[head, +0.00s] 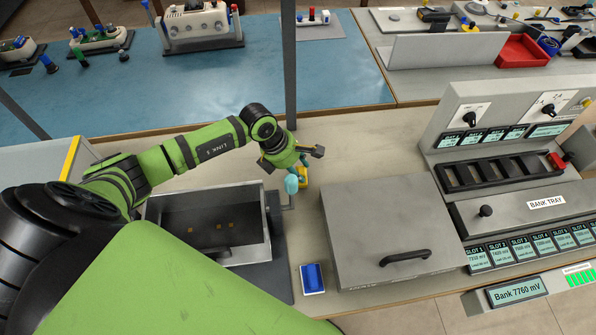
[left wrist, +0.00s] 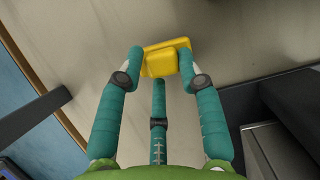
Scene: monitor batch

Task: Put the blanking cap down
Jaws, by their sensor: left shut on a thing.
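My left gripper (head: 297,178) is over the bench, between the open grey box and the grey lidded case. Its teal fingers are shut on a small yellow block, which I take to be the blanking cap (head: 304,173). In the left wrist view the yellow cap (left wrist: 162,66) sits between the fingertips, with the bench behind it. Part of the cap is hidden by the fingers. I cannot tell whether it touches the bench. My right gripper is not in view.
The open grey box (head: 257,198) stands left of the gripper, the lidded case (head: 385,215) to the right. A blue block on a white base (head: 312,279) lies nearer. The bank tray panel (head: 500,212) is far right. Bare bench (head: 365,150) shows behind the case.

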